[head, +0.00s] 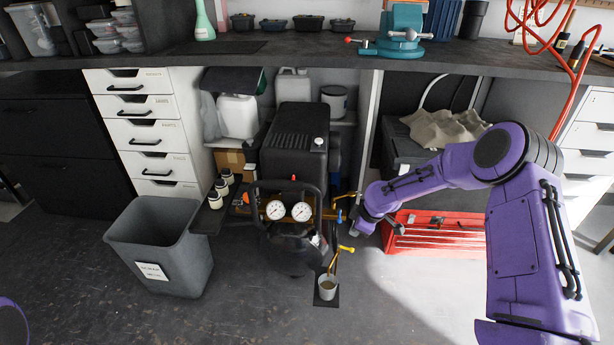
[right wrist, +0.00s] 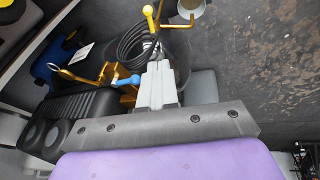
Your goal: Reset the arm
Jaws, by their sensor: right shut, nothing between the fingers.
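My right arm, purple with black joints, comes in from the right in the head view. Its gripper (head: 364,228) points down and left, beside the yellow and blue valves of the black air compressor (head: 293,150). In the right wrist view the grey fingers (right wrist: 158,85) are together with nothing between them. The blue valve handle (right wrist: 128,80) and the yellow-handled valve (right wrist: 150,14) show beyond them; the fingers overlap the view of the compressor, and I cannot tell whether they touch it. Of my left arm only a purple piece shows at the lower left; its gripper is out of view.
A grey bin (head: 163,248) stands left of the compressor. A small cup (head: 327,287) stands on the floor below the yellow valve. A red toolbox (head: 436,233) lies behind my right forearm. The workbench (head: 300,52) runs across the back. The floor in front is mostly clear.

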